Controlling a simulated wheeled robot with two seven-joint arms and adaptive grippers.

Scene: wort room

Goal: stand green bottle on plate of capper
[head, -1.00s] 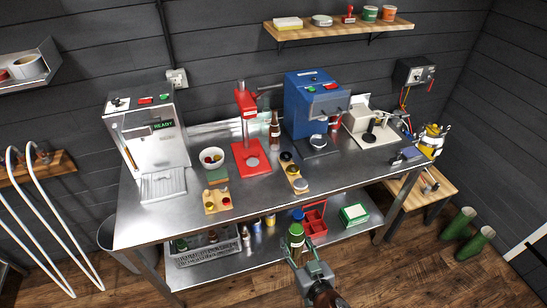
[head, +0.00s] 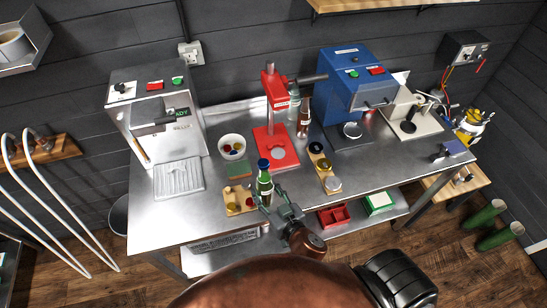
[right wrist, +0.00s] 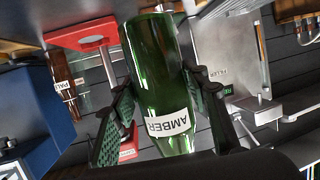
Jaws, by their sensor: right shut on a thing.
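My right gripper (head: 278,205) is shut on the green bottle (head: 265,187) and holds it upright over the front part of the steel table. A blue top shows at the bottle's upper end. In the right wrist view the green bottle (right wrist: 158,75) sits between the two fingers of the right gripper (right wrist: 155,105), and its white label reads AMBER. The red capper (head: 269,88) stands behind the bottle, slightly to the right; its red base plate (head: 267,150) is bare. The capper's red plate also shows in the right wrist view (right wrist: 88,36). My left gripper is not in view.
A brown bottle (head: 304,118) stands right of the capper. A wooden strip (head: 326,168) with round pieces lies right of its plate. A white bowl (head: 231,147), a green block (head: 239,169) and a small wooden board (head: 232,204) are to the left. A blue machine (head: 350,80) stands at the back right.

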